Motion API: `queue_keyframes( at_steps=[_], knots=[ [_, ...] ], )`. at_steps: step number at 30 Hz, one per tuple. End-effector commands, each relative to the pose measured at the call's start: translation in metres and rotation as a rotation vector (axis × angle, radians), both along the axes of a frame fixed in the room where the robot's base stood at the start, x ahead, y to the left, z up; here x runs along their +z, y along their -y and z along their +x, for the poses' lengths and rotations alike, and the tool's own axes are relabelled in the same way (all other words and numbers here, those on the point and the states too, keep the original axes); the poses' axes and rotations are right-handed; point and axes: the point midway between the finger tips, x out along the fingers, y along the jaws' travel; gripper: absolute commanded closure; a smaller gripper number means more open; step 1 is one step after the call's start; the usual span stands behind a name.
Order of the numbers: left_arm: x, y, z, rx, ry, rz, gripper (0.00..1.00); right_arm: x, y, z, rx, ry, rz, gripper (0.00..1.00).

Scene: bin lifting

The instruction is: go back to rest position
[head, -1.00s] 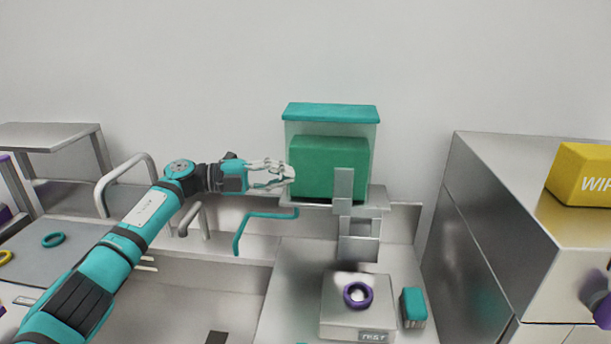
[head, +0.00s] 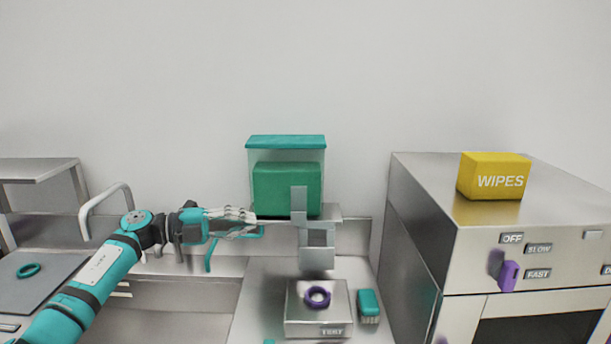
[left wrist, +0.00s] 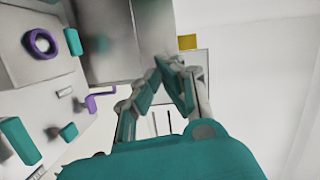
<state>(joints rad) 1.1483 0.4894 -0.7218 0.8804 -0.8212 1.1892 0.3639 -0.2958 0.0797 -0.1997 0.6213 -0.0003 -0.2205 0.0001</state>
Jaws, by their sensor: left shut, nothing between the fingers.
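My left arm reaches in from the left in the head view. Its gripper (head: 254,218) is shut and empty, with the fingers pointing right. The fingertips appear just below and left of a clear bin with a teal lid (head: 286,142) and a green block (head: 287,187) inside. I cannot tell whether they touch anything. A bent teal rod (head: 210,255) shows partly behind the gripper. In the left wrist view the fingers (left wrist: 168,65) come together with nothing between them. My right gripper is not in view.
A metal box (head: 318,322) bears a purple ring (head: 318,297), with a teal block (head: 369,305) beside it. A yellow wipes box (head: 494,176) sits on a steel cabinet (head: 420,200) at right.

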Motion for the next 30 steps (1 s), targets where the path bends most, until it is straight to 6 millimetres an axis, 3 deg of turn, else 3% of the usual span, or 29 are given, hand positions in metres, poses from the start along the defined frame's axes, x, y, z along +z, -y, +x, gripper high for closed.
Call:
queue_keyframes(
  at_steps=[11, 20, 26, 30],
  knots=[
    [-0.017, 0.03, 0.003, 0.1, -0.012, -0.146, 1.0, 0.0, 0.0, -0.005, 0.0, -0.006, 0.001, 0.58],
    [-0.044, 0.05, 0.0, 0.306, -0.094, -0.367, 1.0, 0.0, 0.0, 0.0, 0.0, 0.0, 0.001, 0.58],
    [-0.09, 0.041, -0.016, 0.594, -0.279, -0.573, 1.0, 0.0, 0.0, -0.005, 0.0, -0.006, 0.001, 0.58],
    [-0.158, 0.006, -0.053, 0.923, -0.551, -0.691, 1.0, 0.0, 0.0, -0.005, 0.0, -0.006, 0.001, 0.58]
  ],
)
